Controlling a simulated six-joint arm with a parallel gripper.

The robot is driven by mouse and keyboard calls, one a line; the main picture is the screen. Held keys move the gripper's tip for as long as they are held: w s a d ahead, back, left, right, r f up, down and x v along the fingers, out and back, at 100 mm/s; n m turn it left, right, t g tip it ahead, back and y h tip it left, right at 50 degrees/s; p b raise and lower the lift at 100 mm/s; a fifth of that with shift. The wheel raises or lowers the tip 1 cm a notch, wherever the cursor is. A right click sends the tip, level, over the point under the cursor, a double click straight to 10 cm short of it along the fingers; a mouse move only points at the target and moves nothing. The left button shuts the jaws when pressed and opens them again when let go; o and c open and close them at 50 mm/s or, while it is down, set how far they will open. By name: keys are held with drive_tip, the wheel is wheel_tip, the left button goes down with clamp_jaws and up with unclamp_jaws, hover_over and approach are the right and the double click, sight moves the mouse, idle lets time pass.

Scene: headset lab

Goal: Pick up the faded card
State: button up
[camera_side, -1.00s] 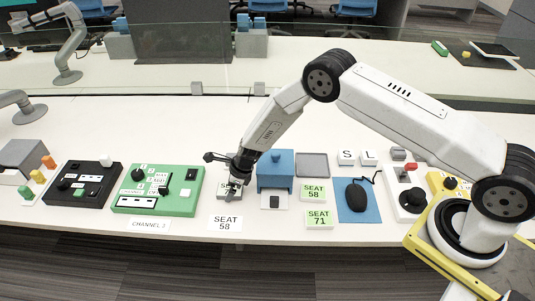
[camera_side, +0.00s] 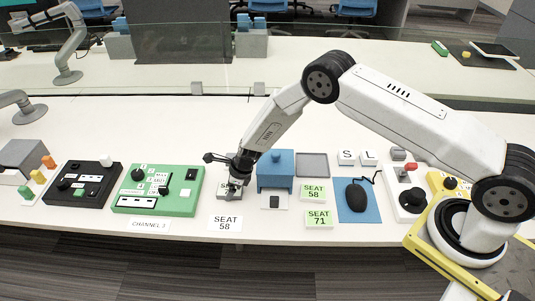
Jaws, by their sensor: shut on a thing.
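My gripper (camera_side: 234,191) points down at the front of the white table (camera_side: 120,225), between the green panel and the blue box. It is shut on a pale greyish card (camera_side: 222,191), which looks like the faded card. The fingers cover much of the card, so its print cannot be read. I cannot tell whether the card is still touching the table. A white card reading SEAT 58 (camera_side: 225,223) lies just in front of it.
The green panel (camera_side: 183,204) stands close on the left and the blue box (camera_side: 275,171) close on the right. Green SEAT 58 (camera_side: 313,193) and SEAT 71 (camera_side: 319,219) cards lie further right, beside a black mouse (camera_side: 357,197) on a blue mat.

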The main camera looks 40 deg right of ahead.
sight(225, 189)
drive_tip(key=shift+r, duration=0.1)
drive_tip(key=shift+r, duration=1.5)
drive_tip(key=shift+s+d+r, duration=0.4)
drive_tip(key=shift+s+r, duration=1.25)
drive_tip(key=shift+s, duration=0.65)
drive_tip(key=shift+s+d+r, duration=0.45)
drive_tip(key=shift+s+r, duration=1.15)
drive_tip(key=shift+s, duration=0.7)
drive_tip(key=shift+s+d+r, duration=0.4)
drive_tip(key=shift+s+r, duration=1.25)
drive_tip(key=shift+s, duration=0.65)
drive_tip(key=shift+d, duration=0.1)
